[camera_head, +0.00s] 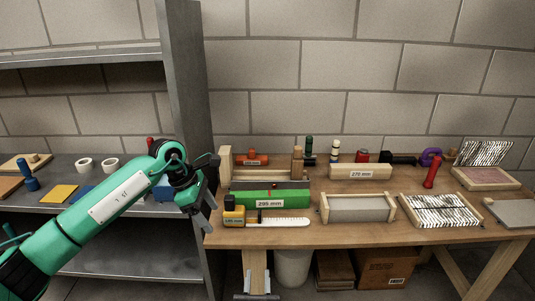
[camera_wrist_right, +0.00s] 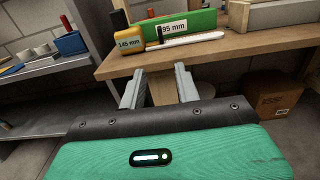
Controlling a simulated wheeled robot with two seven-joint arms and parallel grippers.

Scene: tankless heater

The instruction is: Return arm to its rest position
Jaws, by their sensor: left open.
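My left gripper (camera_head: 209,192) is on the green arm from the left. Its fingers are spread and empty, in front of the grey shelf post, left of the workbench. My right gripper (camera_head: 258,281) shows only at the bottom edge of the head view, low in front of the workbench (camera_head: 300,235). Its two grey fingers are apart with nothing held; the right wrist view also shows this gripper (camera_wrist_right: 160,72), with a wooden table leg (camera_wrist_right: 161,90) behind the gap. The rest of my right arm is hidden in the head view.
A yellow tape measure (camera_head: 233,217) and a green block marked 295 mm (camera_head: 270,200) lie near the bench's front edge. A 270 mm block (camera_head: 360,172) and trays stand further right. A grey shelf post (camera_head: 186,80) rises beside my left gripper. A cardboard box (camera_head: 386,270) is under the bench.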

